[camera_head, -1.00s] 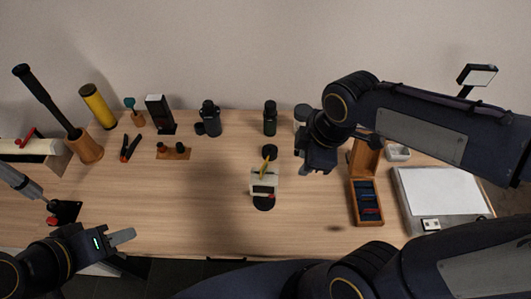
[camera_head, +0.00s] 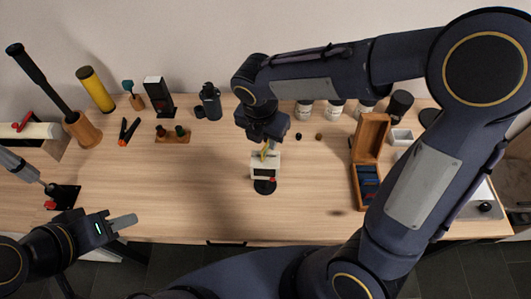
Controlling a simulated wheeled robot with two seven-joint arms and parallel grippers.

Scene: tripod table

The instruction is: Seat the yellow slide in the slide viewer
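The slide viewer (camera_head: 265,167), a small white box on a round black base (camera_head: 264,187), stands mid-table. It has a dark window and a red mark on its front. The yellow slide (camera_head: 265,152) shows as a small tilted piece at the viewer's top; how deep it sits is hidden. My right gripper (camera_head: 268,142) is directly above the viewer, pointing down, its tips at or very near the yellow slide. Whether its fingers grip the slide is too small to tell. My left gripper (camera_head: 125,222) is at the lower left, away from the viewer; its finger gap is not clear.
An open wooden slide box (camera_head: 370,145) holding dark blue slides stands right of the viewer. A light panel (camera_head: 485,192) lies partly behind my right arm. Black bottle (camera_head: 210,100), pliers (camera_head: 128,131) and a small wooden stand (camera_head: 172,136) are at left. Table around the viewer's front is clear.

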